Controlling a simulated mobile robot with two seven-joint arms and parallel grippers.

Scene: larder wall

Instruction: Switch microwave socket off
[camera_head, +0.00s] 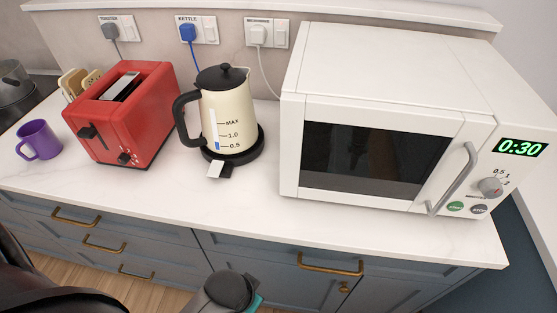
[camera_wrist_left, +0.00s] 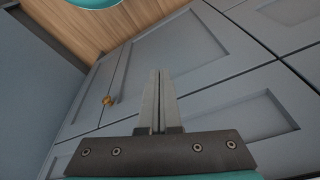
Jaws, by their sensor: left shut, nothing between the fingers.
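The microwave socket (camera_head: 267,35) is a white wall plate labelled for the microwave, behind and left of the microwave. A white plug (camera_head: 257,36) sits in its left half, and its switch (camera_head: 281,37) is on the right half; its position is too small to tell. The white microwave (camera_head: 375,155) stands on the right of the counter, its display reading 0:30. My left gripper shows in the left wrist view (camera_wrist_left: 158,103), shut and empty, in front of the blue cupboard doors, well away from the socket. My right gripper is not in view.
A kettle socket (camera_head: 197,30) and toaster socket (camera_head: 117,29) are to the left. A cream kettle (camera_head: 230,112), red toaster (camera_head: 125,115) and purple mug (camera_head: 39,140) stand on the white counter (camera_head: 225,205). Blue drawers with brass handles (camera_head: 330,265) are below.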

